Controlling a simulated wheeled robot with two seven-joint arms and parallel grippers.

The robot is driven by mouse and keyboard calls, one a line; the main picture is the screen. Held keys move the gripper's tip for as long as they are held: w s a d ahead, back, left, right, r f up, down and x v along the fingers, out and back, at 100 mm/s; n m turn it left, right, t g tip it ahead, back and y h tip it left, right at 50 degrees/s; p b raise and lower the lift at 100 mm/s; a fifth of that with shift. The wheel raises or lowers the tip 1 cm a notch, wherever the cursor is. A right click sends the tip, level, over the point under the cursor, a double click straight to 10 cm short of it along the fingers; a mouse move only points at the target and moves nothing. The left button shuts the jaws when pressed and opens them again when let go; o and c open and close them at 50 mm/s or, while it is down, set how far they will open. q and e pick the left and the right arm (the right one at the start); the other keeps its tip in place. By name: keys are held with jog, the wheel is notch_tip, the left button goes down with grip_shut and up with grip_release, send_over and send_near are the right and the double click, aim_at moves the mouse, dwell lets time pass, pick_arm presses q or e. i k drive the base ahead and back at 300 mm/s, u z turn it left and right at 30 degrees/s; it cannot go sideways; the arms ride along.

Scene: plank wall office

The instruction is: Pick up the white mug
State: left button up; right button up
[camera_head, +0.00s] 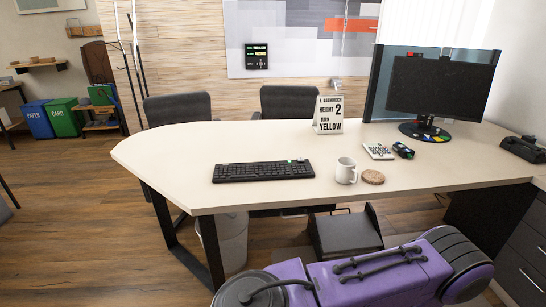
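The white mug (345,172) stands upright on the light-topped desk (230,148), near its front edge and right of the keyboard. Its handle appears to face right, towards a round brown coaster (373,177) lying beside it on the desk. The mug is not on the coaster. Nothing touches the mug from above and it is fully visible. Neither of my grippers shows in the head view.
A black keyboard (263,171) lies left of the mug. Behind are a white sign (329,115), a small printed card (378,151), a dark small object (403,150) and a monitor (440,86). Two chairs (178,107) stand behind the desk. The desk's left end is clear.

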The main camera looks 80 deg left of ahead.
aim_at(346, 169)
jog(key=u, duration=1.8)
